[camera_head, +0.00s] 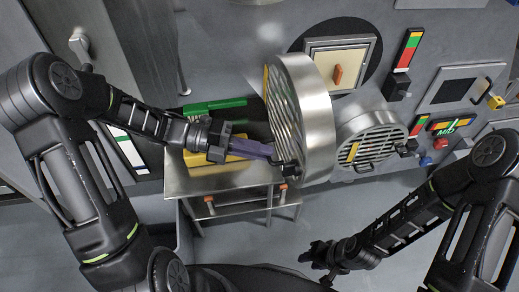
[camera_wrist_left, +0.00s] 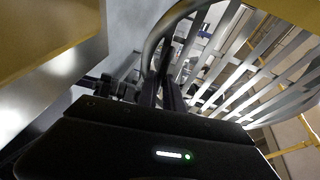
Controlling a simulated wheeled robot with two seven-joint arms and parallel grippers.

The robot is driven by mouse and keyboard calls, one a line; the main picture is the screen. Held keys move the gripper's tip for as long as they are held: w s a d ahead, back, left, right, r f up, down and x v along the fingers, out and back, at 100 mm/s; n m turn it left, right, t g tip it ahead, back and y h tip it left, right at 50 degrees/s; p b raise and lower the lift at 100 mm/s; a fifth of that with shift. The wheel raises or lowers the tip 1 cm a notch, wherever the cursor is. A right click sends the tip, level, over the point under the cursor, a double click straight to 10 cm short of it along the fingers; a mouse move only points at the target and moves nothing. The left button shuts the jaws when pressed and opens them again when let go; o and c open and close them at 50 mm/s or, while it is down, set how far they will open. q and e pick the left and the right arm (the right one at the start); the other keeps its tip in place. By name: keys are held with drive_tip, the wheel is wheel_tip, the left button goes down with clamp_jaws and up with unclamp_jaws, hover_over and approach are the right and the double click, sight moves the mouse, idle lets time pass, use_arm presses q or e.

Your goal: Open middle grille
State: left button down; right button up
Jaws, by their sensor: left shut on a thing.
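The large round metal grille (camera_head: 312,112), which I take to be the middle grille, stands out from the grey wall with its slatted face turned left. My left gripper (camera_head: 276,158) reaches in from the left and is shut at the lower left edge of this grille, by a small dark fitting. In the left wrist view the fingers (camera_wrist_left: 166,88) meet the curved rim of the slatted grille (camera_wrist_left: 240,62); the exact part held is hidden. My right gripper (camera_head: 318,254) hangs low at the front, away from the grilles; its jaws are too dark to read.
A smaller round slatted grille (camera_head: 372,143) is to the right, and a square panel with an orange handle (camera_head: 338,76) is above. A metal table (camera_head: 222,181) with green and yellow items stands below left. Switches and a screen (camera_head: 452,90) are far right. The floor is clear.

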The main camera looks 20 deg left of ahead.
use_arm(q)
drive_tip(key=shift+f, duration=0.1)
drive_tip(key=c, duration=1.5)
unclamp_jaws()
drive_tip(key=w+p+v, duration=0.1)
drive_tip(key=v, duration=0.6)
drive_tip(key=shift+s+a, duration=0.35)
drive_tip(key=shift+s, duration=0.15)
